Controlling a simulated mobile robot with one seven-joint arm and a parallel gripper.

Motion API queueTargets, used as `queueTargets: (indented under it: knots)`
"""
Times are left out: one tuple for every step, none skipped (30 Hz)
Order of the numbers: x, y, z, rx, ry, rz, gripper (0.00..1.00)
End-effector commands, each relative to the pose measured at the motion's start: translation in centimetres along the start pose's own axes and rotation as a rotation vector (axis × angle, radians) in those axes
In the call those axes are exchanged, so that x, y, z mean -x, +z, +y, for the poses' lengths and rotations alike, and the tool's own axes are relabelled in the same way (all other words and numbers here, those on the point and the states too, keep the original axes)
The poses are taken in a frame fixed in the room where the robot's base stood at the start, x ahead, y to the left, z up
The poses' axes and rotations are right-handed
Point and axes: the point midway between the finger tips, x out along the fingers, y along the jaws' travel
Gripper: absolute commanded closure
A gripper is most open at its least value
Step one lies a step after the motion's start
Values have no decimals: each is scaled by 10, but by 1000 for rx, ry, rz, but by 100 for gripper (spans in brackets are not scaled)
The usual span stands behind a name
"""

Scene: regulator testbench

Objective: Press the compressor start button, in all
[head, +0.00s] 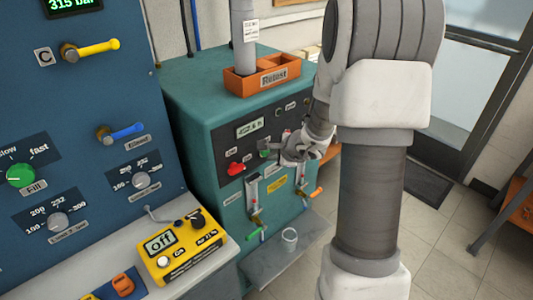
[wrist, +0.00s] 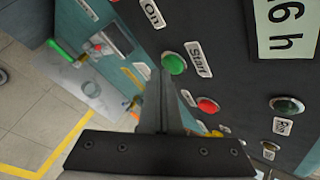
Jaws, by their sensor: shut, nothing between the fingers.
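The teal compressor cabinet (head: 190,112) has a dark front panel with an hour display (head: 249,127). In the wrist view, a round green button (wrist: 174,63) sits beside a white "Start" label (wrist: 198,59). My gripper (wrist: 163,76) is shut and empty. Its fingertips appear just below and left of the green button in that view; I cannot tell whether they touch it. In the head view, my gripper (head: 272,150) is in front of the panel and hides part of it.
A red knob (head: 236,168) is left of my gripper. A blue panel (head: 90,120) stands left.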

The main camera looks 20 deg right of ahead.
Motion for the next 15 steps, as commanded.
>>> queueTargets:
  knots:
    - [-1, 0, 0, 0, 0, 0, 100]
    - [-1, 1, 0, 0, 0, 0, 100]
    - [-1, 1, -1, 0, 0, 0, 100]
    - [-2, 1, -1, 0, 0, 0, 100]
    - [-2, 1, -1, 0, 0, 0, 100]
    - [-2, 2, -1, 1, 0, -1, 100]
    - [-2, 2, -2, 1, 0, -1, 100]
    - [-3, 2, -2, 1, 0, -1, 100]
    - [-3, 2, -2, 1, 0, -1, 100]
    - [-3, 2, -2, 1, 0, -1, 100]
    - [-4, 3, -2, 1, 0, -1, 100]
    - [-4, 3, -2, 1, 0, -1, 100]
    - [-4, 3, -3, 1, 0, -1, 100]
    - [-4, 3, -3, 1, 0, -1, 100]
    - [-5, 4, -3, 1, 0, -1, 100]
